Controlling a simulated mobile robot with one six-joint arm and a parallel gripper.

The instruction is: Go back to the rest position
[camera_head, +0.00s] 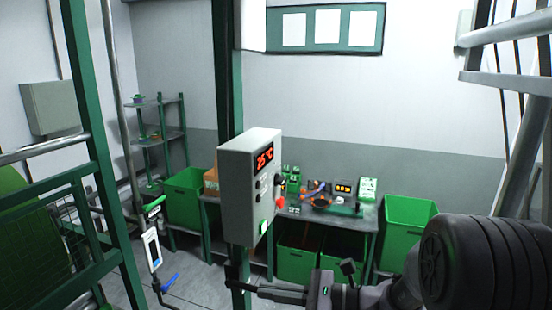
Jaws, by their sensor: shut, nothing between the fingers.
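My gripper (240,284) is at the bottom middle, at the end of my dark arm that comes in from the right. Its fingers point left and are shut with nothing between them. The fingertips appear in front of the lower part of a green post (226,75); I cannot tell whether they touch it. A grey control box (234,190) is fixed to the post above my gripper. It has a red display reading about 25 °C (265,157), a few knobs and a red button (279,203).
A workbench (352,226) with small devices stands behind. Green bins (406,224) stand under and beside it. A shelf rack (158,142) is at the back left.

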